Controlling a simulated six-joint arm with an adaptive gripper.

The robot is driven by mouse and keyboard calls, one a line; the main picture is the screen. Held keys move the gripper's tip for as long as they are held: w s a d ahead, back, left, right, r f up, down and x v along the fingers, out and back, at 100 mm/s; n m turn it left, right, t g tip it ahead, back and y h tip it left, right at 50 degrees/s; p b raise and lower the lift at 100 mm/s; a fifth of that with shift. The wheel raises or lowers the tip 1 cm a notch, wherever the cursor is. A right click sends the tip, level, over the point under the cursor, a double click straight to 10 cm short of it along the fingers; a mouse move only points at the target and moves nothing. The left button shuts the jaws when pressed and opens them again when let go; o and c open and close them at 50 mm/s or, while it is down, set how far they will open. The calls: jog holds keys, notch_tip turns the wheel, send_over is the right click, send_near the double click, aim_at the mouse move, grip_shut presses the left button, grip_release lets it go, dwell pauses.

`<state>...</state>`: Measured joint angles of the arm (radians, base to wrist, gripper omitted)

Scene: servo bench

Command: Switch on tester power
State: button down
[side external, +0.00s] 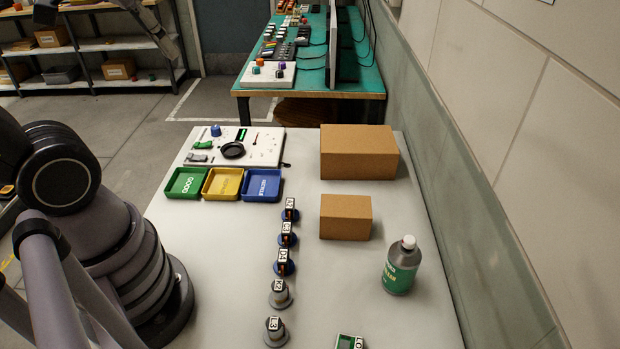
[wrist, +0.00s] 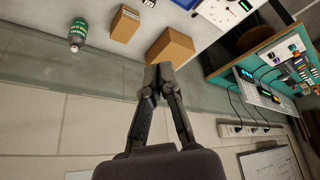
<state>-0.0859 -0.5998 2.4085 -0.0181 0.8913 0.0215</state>
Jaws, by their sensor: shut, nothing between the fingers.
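The tester (side external: 266,150) is a flat white panel at the back left of the table. It carries a blue knob (side external: 216,130), a black round dish (side external: 232,150), a small green display (side external: 241,135) and green parts at its left. I cannot tell which part is its power switch. In the wrist view only part of the tester (wrist: 222,14) shows at the top edge. My gripper (wrist: 158,70) is shut and empty in the wrist view, pointing past the boxes, apart from the tester. The gripper is outside the side view.
Green (side external: 185,183), yellow (side external: 222,183) and blue (side external: 262,186) trays stand before the tester. Several labelled servos (side external: 284,263) line the table. Two cardboard boxes (side external: 358,153) (side external: 345,217) and a bottle (side external: 401,266) stand right, near the wall. A teal bench (side external: 310,88) lies behind.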

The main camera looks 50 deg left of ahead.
jog(key=w+a+n+g, duration=0.1)
jog(key=w+a+n, duration=0.1)
jog(key=w+a, duration=0.55)
jog(key=n+g+h, duration=0.1)
jog(key=n+g, duration=0.2)
jog(key=n, duration=0.3)
send_over(209, 142)
jog(key=s+a, duration=0.2)
notch_tip(209, 142, down, 24)
jog(key=shift+w+d, duration=0.1)
jog(key=shift+d, duration=0.1)
jog(key=shift+f, duration=0.1)
jog(key=f, duration=0.4)
jog(key=w+d+f, duration=0.1)
jog(key=f, duration=0.8)
jog(key=shift+w+d+f, duration=0.2)
jog(key=shift+d+f, duration=0.05)
jog(key=shift+f, duration=0.15)
